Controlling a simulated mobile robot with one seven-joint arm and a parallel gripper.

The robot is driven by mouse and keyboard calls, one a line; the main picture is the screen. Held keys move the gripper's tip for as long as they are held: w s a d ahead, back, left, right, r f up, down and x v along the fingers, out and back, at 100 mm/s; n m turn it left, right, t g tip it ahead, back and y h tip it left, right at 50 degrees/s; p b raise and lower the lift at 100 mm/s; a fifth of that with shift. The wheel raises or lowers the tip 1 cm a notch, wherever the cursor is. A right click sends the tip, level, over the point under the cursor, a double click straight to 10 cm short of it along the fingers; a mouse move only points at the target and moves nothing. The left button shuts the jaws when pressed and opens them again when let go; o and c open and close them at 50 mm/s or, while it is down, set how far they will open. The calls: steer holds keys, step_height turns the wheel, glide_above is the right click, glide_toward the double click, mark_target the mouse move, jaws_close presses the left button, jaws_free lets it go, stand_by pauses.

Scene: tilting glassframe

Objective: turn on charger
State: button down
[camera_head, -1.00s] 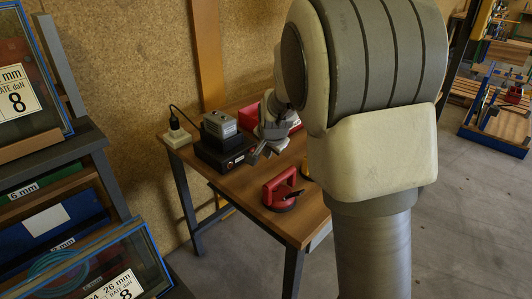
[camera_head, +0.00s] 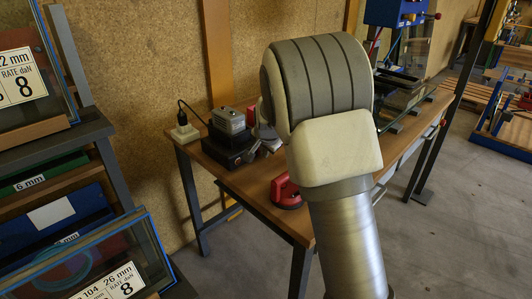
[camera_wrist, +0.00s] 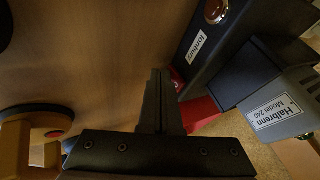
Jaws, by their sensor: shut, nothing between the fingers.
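The charger, a black box (camera_head: 226,152), sits on the wooden table with a grey block (camera_head: 229,120) on top. In the wrist view its dark front (camera_wrist: 207,50) is at the upper right, with a round metal button (camera_wrist: 216,11) near the top edge. The grey block (camera_wrist: 282,110), labelled "Halbrenn Model 240", shows at the right. My gripper (camera_wrist: 160,82) is shut and empty, its dark fingers beside the charger's front and apart from the button. In the head view my arm hides most of the gripper. I cannot tell whether the button is lit.
A red suction lifter (camera_head: 285,192) lies near the table's front edge. A yellow handled tool (camera_wrist: 35,130) is at the wrist view's lower left. A white socket (camera_head: 184,133) with a black cord stands left of the charger. A blue machine (camera_head: 395,12) is behind.

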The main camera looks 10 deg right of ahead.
steer(key=shift+w+a+p, duration=0.15)
steer(key=shift+p, duration=0.25)
steer(key=shift+f, duration=0.15)
steer(key=shift+r+p, duration=0.5)
steer(key=shift+r, duration=0.45)
